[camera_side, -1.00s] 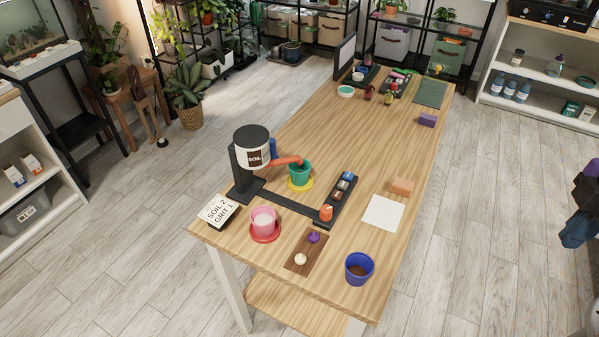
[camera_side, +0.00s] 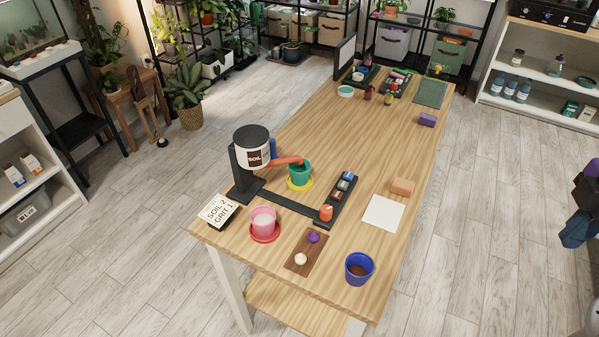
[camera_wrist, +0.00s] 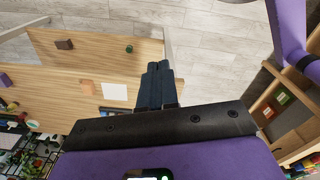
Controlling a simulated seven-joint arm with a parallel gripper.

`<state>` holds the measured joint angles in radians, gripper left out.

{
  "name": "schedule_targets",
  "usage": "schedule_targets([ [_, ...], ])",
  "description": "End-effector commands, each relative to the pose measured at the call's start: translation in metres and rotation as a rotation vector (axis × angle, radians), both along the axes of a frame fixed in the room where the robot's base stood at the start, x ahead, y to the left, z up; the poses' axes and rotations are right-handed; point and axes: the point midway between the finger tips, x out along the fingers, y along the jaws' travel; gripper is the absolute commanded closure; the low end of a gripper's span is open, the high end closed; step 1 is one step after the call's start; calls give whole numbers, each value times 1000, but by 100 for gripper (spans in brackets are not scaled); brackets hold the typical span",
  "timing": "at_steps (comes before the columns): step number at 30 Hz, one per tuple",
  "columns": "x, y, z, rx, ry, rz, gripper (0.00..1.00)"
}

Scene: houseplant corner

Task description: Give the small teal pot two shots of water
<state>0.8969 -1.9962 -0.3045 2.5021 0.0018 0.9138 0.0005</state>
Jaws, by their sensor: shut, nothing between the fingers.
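The small teal pot (camera_side: 300,171) stands upright on a yellow saucer (camera_side: 291,186) in the side view. It is under the orange spout (camera_side: 287,161) of a dispenser drum (camera_side: 252,147) labelled SOIL. Whether the pot holds anything is too small to tell. A black strip (camera_side: 337,200) with several coloured parts lies right of the pot. My gripper (camera_wrist: 158,68) shows in the wrist view, shut and empty, its dark fingers together. It is apart from the pot.
A pink pot (camera_side: 263,219) on a red saucer, a blue pot (camera_side: 359,268), a brown board (camera_side: 305,256), a lettered card (camera_side: 218,211), white paper (camera_side: 382,214) and an orange block (camera_side: 402,187) lie around the near half of the table. The middle behind the dispenser is mostly clear.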

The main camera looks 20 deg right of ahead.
Motion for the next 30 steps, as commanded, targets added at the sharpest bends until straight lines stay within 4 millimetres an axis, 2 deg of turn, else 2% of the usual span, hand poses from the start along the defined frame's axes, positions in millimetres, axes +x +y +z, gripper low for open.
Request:
schedule_targets([
  [5,3,4,0,7,-2,1,100],
  [8,14,16,-1,29,-9,6,100],
  [11,34,38,-3,68,-28,18,100],
  [17,95,90,-12,167,-100,48,100],
  [21,145,121,-22,228,-170,68,100],
  [25,193,143,-34,272,-246,84,100],
  [30,259,162,-54,310,-358,99,100],
])
